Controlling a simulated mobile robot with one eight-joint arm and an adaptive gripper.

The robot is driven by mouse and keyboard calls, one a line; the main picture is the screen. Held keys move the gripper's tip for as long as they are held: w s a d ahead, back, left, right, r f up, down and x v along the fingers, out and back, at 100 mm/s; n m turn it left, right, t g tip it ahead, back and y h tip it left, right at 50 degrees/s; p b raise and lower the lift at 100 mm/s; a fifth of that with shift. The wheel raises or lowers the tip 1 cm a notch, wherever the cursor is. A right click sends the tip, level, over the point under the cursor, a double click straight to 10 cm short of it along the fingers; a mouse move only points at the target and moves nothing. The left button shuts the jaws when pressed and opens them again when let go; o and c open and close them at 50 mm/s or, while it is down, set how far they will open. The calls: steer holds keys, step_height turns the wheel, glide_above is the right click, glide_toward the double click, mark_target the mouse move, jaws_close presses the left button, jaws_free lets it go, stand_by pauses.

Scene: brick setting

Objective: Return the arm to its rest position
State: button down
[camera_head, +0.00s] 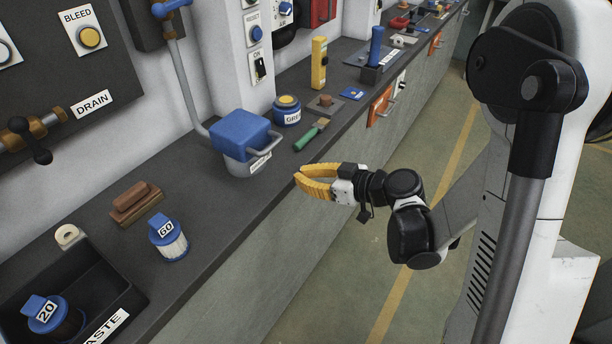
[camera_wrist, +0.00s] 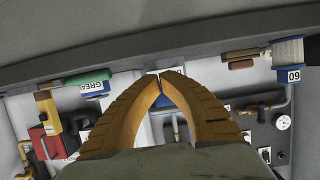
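My gripper (camera_head: 299,177) has yellow fingers and hangs in front of the workbench edge, over the aisle side, in the head view. Its arm folds back to the right toward my body. In the wrist view the two fingers of my gripper (camera_wrist: 159,74) curve together and meet at the tips, with nothing visible between them. The blue-lidded grey container (camera_head: 240,137) stands on the bench to the left of the fingertips, apart from them.
The dark bench (camera_head: 195,215) runs from lower left to upper right. On it are a green-handled tool (camera_head: 309,136), a GREASE tin (camera_head: 287,111), a brown brush (camera_head: 134,202), a blue-capped filter marked 60 (camera_head: 169,240) and a WASTE bin (camera_head: 103,300). The floor (camera_head: 340,290) beside it is clear.

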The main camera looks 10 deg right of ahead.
steer(key=s+d+r+m+g+h, duration=0.1)
steer(key=s+d+r+m+h, duration=0.3)
steer(key=s, duration=0.5)
steer(key=s+d+r+m+g+h, duration=0.1)
steer(key=s+d+r+m+h, duration=0.2)
steer(key=s, duration=0.7)
steer(key=d+m+h, duration=0.2)
steer(key=d+h, duration=0.1)
steer(key=d, duration=0.1)
steer(key=shift+d+r+m, duration=0.3)
steer(key=shift+d+r, duration=0.05)
steer(key=shift+r, duration=0.05)
